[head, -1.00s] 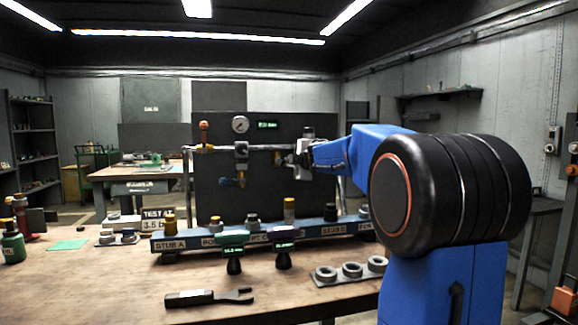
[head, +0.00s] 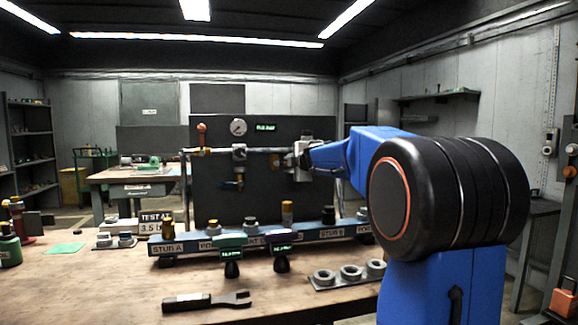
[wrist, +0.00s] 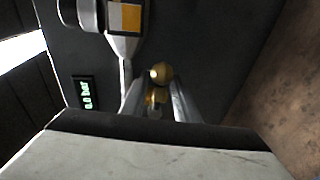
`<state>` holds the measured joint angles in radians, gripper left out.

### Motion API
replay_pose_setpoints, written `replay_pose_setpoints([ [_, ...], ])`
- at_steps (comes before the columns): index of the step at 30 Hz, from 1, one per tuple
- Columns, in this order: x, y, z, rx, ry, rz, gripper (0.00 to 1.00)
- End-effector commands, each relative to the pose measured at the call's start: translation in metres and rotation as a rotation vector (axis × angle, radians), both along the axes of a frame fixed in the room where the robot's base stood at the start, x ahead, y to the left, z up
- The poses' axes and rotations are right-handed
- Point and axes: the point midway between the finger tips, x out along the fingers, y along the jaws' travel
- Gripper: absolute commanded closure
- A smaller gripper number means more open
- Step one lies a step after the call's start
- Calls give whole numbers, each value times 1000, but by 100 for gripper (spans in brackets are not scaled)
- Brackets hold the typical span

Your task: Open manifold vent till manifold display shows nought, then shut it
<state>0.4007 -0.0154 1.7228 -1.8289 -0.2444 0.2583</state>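The manifold display (head: 265,127) glows green on the dark panel, too small to read in the head view. In the wrist view the display (wrist: 88,93) stands sideways and appears to read 0.0 bar. The brass manifold vent knob (wrist: 161,73) sits between the fingertips of my gripper (wrist: 158,88), one finger close on each side. The fingers look closed on it, though the contact is partly hidden. In the head view my gripper (head: 303,153) is at the right end of the manifold pipe (head: 268,150), and the knob is hidden there.
A round gauge (head: 238,127) and a blue-handled valve (head: 232,184) are on the manifold's left part. A blue stub rail (head: 185,246), a wrench-like tool (head: 206,300) and a ring tray (head: 349,273) lie on the bench. The front left of the bench is mostly clear.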

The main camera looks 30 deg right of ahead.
Motion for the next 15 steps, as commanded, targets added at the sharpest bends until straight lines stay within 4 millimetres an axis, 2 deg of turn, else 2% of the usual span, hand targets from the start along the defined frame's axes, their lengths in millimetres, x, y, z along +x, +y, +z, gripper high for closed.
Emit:
replay_pose_setpoints([
  [8, -7, 2, 3, 0, -2, 2, 72],
  [15, -43, 7, 11, 0, -3, 1, 72],
])
